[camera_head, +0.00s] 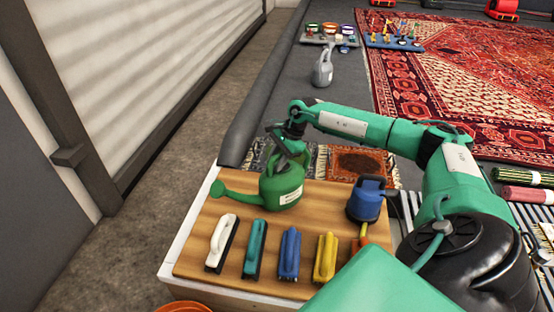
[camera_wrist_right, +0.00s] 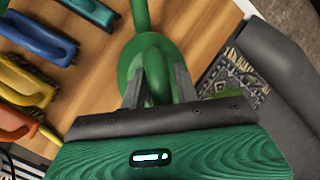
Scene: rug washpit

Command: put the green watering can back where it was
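The green watering can (camera_head: 283,187) is upright at the back middle of the wooden board (camera_head: 223,180), its spout pointing left. I cannot tell whether its base touches the board. My right gripper (camera_head: 291,150) comes down on the can's handle from above. In the right wrist view, its two fingers (camera_wrist_right: 160,88) lie on either side of the green handle and look closed on it; the can (camera_wrist_right: 146,50) shows below them. The fingers hide part of the handle. My left gripper is not in view.
White (camera_head: 221,243), teal (camera_head: 255,249), blue (camera_head: 289,254) and yellow (camera_head: 325,258) brushes line the board's front. A blue sprayer-like item (camera_head: 367,198) stands right of the can. Small rugs (camera_head: 360,162) lie behind. A grey watering can (camera_head: 323,69) stands farther back.

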